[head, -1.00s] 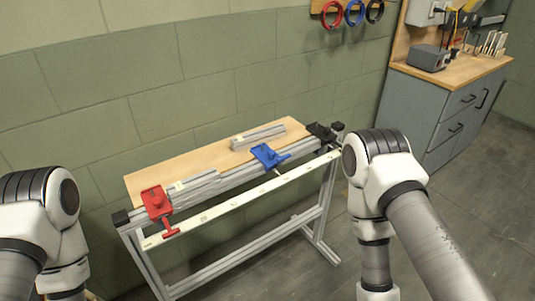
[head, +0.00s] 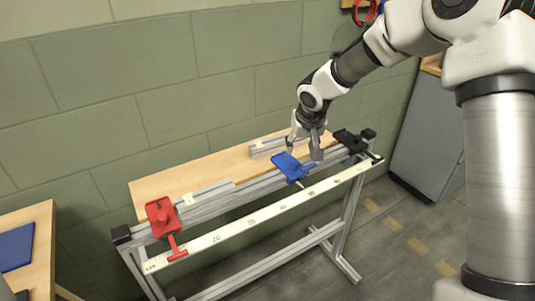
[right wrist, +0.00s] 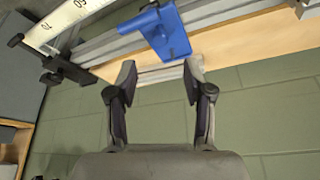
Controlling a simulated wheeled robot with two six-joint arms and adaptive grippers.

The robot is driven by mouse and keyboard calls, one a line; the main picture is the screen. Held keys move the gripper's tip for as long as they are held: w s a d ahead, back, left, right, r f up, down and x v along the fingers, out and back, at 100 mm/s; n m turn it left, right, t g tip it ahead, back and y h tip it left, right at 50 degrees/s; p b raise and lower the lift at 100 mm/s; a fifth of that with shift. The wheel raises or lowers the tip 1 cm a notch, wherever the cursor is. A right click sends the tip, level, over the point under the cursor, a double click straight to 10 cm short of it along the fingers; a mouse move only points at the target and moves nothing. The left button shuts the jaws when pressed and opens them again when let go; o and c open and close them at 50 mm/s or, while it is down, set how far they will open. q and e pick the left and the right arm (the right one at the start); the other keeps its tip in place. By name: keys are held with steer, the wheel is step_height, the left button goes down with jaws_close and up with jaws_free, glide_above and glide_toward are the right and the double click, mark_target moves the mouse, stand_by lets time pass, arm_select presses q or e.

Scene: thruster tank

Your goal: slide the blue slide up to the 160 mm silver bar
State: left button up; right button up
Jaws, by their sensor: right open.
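The blue slide (head: 288,166) sits on the silver rail, right of the middle, with its handle towards the front. It also shows in the right wrist view (right wrist: 160,32), just beyond my fingertips. My right gripper (head: 305,145) is open and empty, above and just behind the blue slide. Its two fingers stand apart in the right wrist view (right wrist: 160,78). A silver bar (head: 266,146) lies on the wooden board behind the slide; another silver bar (head: 208,192) lies by the red slide. I cannot read which is 160 mm. My left gripper is not in view.
The red slide (head: 161,218) is at the rail's left end. A black clamp piece (head: 350,141) is at the right end. A white scale strip (head: 235,228) runs along the front. A grey cabinet (head: 428,140) stands at right, a wooden table (head: 38,230) at left.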

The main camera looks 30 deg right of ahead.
mark_target(296, 162)
steer(key=x, duration=0.8)
steer(key=shift+w+f, duration=0.2)
steer(key=shift+s+r, duration=0.2)
steer(key=shift+c, duration=0.3)
steer(key=shift+a, duration=0.1)
jaws_close()
